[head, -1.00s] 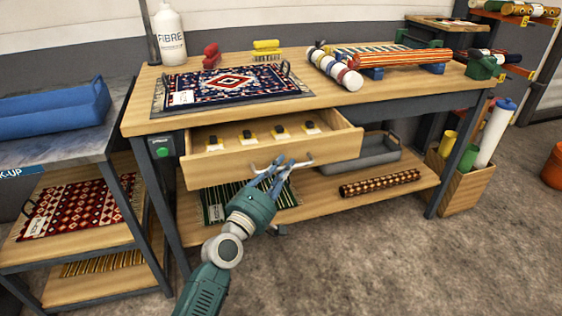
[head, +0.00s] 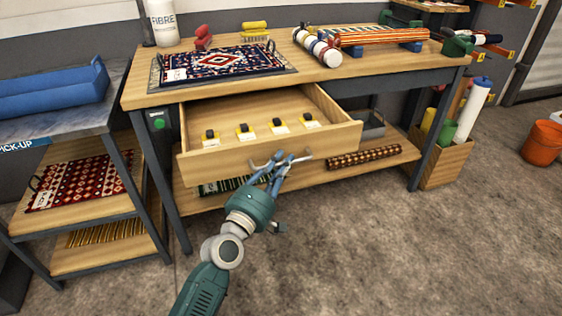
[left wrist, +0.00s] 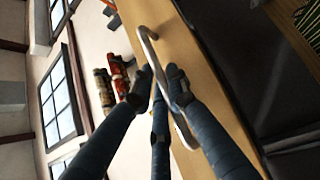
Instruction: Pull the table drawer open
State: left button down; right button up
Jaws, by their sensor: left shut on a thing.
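The wooden table drawer (head: 230,160) stands well out from under the table top (head: 365,70) in the head view. Several small yellow-and-black items (head: 243,131) lie inside it. My left gripper (head: 281,166) is at the drawer front, shut on the metal handle (head: 262,163). In the left wrist view the fingers (left wrist: 162,84) are on either side of the handle bar (left wrist: 148,48), against the wooden drawer front (left wrist: 185,60). Part of the handle is hidden by the fingers. My right gripper is not in view.
A patterned rug (head: 220,62) and a striped roll (head: 385,36) lie on the table top. A lower shelf (head: 345,172) holds a grey tray and a rolled rug (head: 365,156). A side rack (head: 88,245) stands at left. The floor in front is clear.

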pick_arm(q)
jog(key=shift+d, duration=0.1)
jog(key=c, duration=1.9)
grip_release()
jog(key=shift+c, duration=0.2)
jog(key=shift+s+a+f, duration=0.15)
jog(key=shift+s+a, duration=0.1)
jog(key=shift+s, duration=0.2)
jog(key=v, duration=1.1)
jog(key=shift+d, duration=0.1)
